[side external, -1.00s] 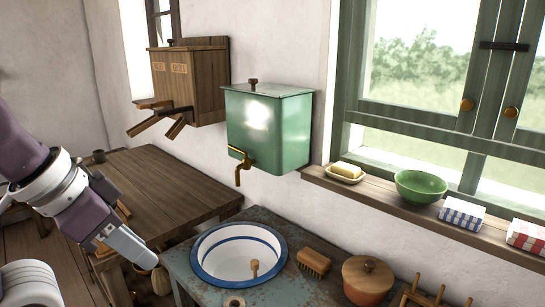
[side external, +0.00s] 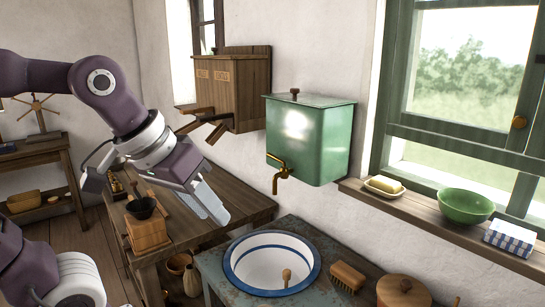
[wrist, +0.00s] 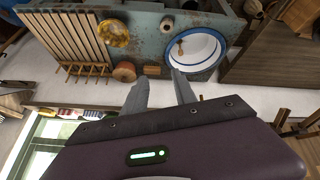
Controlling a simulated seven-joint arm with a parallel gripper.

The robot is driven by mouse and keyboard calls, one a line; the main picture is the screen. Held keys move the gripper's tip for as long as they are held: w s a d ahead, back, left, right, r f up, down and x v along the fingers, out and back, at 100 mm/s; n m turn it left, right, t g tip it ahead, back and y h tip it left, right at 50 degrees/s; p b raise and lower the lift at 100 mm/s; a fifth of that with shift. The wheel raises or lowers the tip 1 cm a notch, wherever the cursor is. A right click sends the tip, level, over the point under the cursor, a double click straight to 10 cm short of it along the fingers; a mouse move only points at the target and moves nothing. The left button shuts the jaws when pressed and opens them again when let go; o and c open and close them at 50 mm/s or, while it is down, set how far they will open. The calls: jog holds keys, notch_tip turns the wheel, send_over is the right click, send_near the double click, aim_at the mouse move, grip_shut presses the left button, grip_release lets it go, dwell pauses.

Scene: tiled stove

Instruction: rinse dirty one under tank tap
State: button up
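The green tank (side external: 325,140) hangs on the wall with its brass tap (side external: 278,172) at the lower front. Below the tap stands a white basin with a blue rim (side external: 232,275), also in the wrist view (wrist: 218,50). A small wooden-handled thing (side external: 286,277) is in the basin. A yellow dish (wrist: 115,33) lies on the worktop beside the slatted rack; I cannot tell which thing is the dirty one. My gripper (side external: 212,208) is left of the basin and tap, above the bench. In the wrist view its fingers (wrist: 158,88) are apart with nothing between them.
A brush (side external: 347,277) and lidded pot (side external: 402,291) stand right of the basin. A slatted rack (wrist: 70,35) is farther along. The sill (side external: 425,222) holds soap (side external: 384,185), a green bowl (side external: 466,205) and a folded cloth (side external: 509,238). A wooden box (side external: 232,90) hangs left of the tank.

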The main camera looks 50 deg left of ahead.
jog(key=w+a+r+n, duration=0.3)
jog(key=w+a+n, duration=0.1)
jog(key=w, duration=0.5)
jog(key=n+y, duration=0.4)
jog(key=n, duration=0.7)
send_near(271, 155)
jog(key=f, duration=0.1)
jog(key=shift+t, duration=0.3)
jog(key=x, duration=0.6)
jog(key=shift+a+r, duration=0.1)
jog(key=shift+a, duration=0.15)
jog(key=shift+w+a+f, duration=0.15)
jog(key=shift+w+f, duration=0.15)
jog(key=shift+f, duration=0.05)
grip_shut()
